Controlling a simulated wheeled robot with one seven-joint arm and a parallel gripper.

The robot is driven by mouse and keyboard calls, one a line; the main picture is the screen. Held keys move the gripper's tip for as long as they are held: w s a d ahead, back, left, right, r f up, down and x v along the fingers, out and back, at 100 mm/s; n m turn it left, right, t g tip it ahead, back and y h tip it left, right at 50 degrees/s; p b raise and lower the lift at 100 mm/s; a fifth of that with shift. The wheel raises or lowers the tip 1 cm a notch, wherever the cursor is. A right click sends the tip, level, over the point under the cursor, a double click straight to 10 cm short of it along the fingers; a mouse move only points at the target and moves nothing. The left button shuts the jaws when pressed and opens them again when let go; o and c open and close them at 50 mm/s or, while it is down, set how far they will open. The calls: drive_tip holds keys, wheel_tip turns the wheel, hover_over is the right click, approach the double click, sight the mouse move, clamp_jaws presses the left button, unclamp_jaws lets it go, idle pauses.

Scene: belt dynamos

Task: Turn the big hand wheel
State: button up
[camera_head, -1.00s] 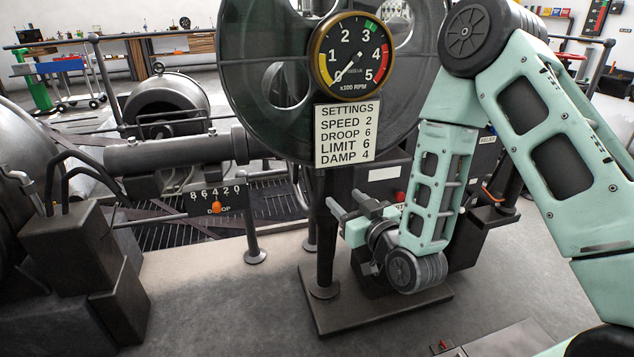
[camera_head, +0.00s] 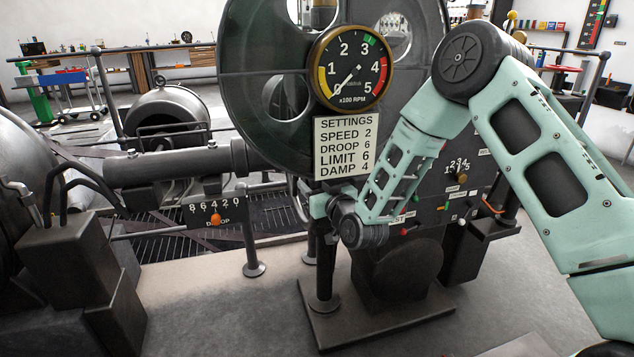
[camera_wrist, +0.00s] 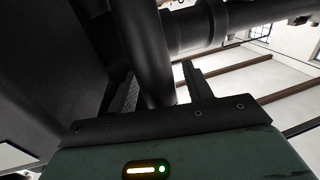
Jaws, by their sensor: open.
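A big dark green wheel (camera_head: 262,125) with round openings stands upright behind the gauge in the head view. I cannot tell for sure that it is the hand wheel. My gripper (camera_wrist: 160,72) is open in the wrist view, with a finger on each side of a thick dark bar (camera_wrist: 148,50). The bar runs between the fingers; I cannot tell what it belongs to or whether they touch it. In the head view my gripper is below the settings plate (camera_head: 345,147), and its fingertips are hidden.
A round RPM gauge (camera_head: 350,60), its needle near 0, sits above the plate on a dark post (camera_head: 325,265). A panel with knobs (camera_head: 450,190) is behind my arm. A droop scale (camera_head: 216,213) with an orange knob is at left. The grey floor in front is clear.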

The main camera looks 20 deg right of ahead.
clamp_jaws()
wheel_tip(320, 180, down, 2)
drive_tip(key=b, duration=0.4)
drive_tip(key=shift+w+f+t, duration=0.15)
drive_tip(key=shift+f+t, duration=0.05)
drive_tip(key=shift+t, duration=0.2)
drive_tip(key=f+b, duration=0.1)
drive_tip(key=b, duration=0.1)
drive_tip(key=t+b, duration=0.1)
drive_tip(key=f+b, duration=0.1)
drive_tip(key=b, duration=0.1)
drive_tip(key=shift+w+f+t+y+b, duration=0.25)
drive_tip(key=shift+f+t+y+b, duration=0.05)
drive_tip(key=shift+y, duration=0.1)
drive_tip(key=shift+n, duration=0.3)
drive_tip(key=shift+r, duration=0.1)
unclamp_jaws()
